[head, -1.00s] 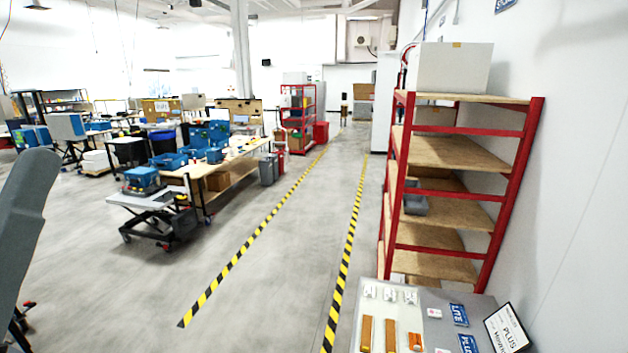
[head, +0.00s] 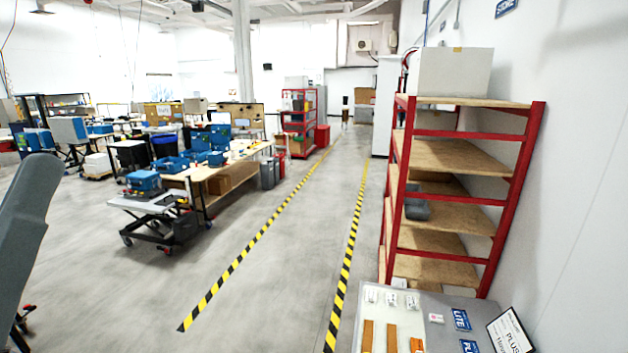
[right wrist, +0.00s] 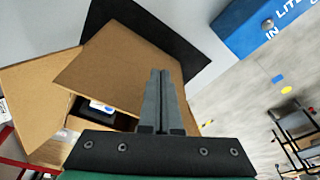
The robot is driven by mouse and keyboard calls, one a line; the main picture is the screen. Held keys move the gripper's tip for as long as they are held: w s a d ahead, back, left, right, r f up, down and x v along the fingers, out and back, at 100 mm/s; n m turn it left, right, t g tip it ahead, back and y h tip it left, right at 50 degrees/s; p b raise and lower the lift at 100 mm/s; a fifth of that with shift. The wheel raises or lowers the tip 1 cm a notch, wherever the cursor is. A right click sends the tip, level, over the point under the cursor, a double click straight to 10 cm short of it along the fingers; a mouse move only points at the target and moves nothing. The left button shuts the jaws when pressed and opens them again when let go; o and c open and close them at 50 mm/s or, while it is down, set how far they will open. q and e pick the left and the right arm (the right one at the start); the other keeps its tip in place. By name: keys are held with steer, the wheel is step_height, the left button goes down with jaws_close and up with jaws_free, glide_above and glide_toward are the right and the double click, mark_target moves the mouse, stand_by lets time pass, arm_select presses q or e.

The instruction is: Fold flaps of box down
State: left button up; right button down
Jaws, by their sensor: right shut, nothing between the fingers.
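The cardboard box (right wrist: 40,90) is at the left of the right wrist view. A broad brown flap (right wrist: 115,70) slants across its top, and another brown panel stands to its left. A gap below the flap shows a dark item with a white and blue label (right wrist: 100,106) inside. My right gripper (right wrist: 160,74) is shut and empty, its fingers just in front of the flap's right part. I cannot tell if they touch it. The head view shows neither this box nor either gripper.
A blue block with white lettering (right wrist: 262,28) is at the upper right of the right wrist view, with open floor (right wrist: 235,110) below. In the head view, a red-framed shelf (head: 455,160) stands right, behind a grey display table (head: 420,300). The striped aisle is clear.

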stand_by(0.3)
steer(key=w+b, duration=0.2)
steer(key=b, duration=0.1)
steer(key=w+d+b, duration=0.1)
steer(key=w+b, duration=0.2)
steer(key=shift+w+d+r, duration=0.2)
steer(key=shift+w, duration=0.05)
steer(key=w+b, duration=0.1)
steer(key=b, duration=0.2)
steer(key=w+d+b, duration=0.1)
steer(key=w+b, duration=0.1)
steer(key=b, duration=0.1)
steer(key=shift+w, duration=0.15)
